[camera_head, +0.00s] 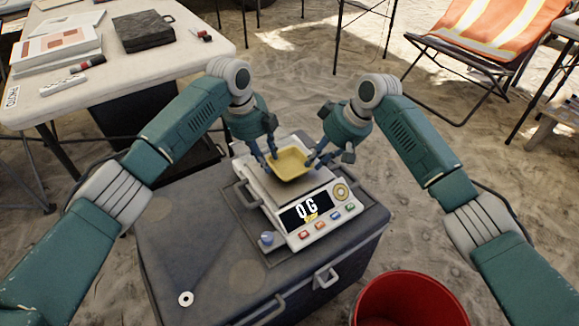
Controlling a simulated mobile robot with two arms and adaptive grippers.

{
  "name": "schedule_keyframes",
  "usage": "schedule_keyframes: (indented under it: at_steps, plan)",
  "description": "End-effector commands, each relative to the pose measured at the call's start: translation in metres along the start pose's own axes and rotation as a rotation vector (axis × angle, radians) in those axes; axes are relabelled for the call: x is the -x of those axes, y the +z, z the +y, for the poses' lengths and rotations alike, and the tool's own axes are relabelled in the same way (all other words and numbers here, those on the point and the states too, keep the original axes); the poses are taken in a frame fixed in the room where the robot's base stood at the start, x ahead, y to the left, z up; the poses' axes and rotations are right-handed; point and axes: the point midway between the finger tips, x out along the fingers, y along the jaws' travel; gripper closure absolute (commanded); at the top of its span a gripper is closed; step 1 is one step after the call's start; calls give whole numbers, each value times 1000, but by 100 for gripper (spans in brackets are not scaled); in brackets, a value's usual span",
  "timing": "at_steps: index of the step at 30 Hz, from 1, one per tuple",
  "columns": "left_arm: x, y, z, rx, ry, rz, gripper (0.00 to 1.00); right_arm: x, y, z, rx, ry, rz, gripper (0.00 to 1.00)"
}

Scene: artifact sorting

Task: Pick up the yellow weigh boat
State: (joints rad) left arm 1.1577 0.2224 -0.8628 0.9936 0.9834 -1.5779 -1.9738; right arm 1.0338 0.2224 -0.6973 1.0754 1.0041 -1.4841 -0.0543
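The yellow weigh boat (291,163) is a shallow square dish at the middle of the head view, over the pan of a white scale (262,187). My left gripper (269,161) is at its left rim, fingers closed on the edge. My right gripper (311,160) is at its right rim, fingers closed on the edge. The boat looks roughly level and empty. Whether its underside touches the pan is hard to tell.
The scale stands on a dark grey case (205,240) with metal handles. A white ring (185,299) lies on its lid. A red bucket (410,300) stands at front right. A white table (120,75) is at back left, and an orange folding chair (490,35) is at back right.

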Motion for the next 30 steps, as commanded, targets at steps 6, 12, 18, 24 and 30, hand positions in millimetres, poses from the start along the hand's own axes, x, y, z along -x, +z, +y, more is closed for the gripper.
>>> schedule_keyframes:
  at_steps: [6,12,18,24,30]
  plan:
    - [-10,0,0,-1,0,0,71,-11,0,0,1,0,0,83]
    - [-11,0,0,-1,0,0,71,-11,0,0,1,0,0,83]
    - [-10,0,0,-1,0,0,100,-11,0,0,1,0,0,100]
    - [-10,0,0,0,0,0,100,-10,0,0,0,1,0,100]
    - [-10,0,0,0,1,-1,100,-10,0,0,0,2,0,100]
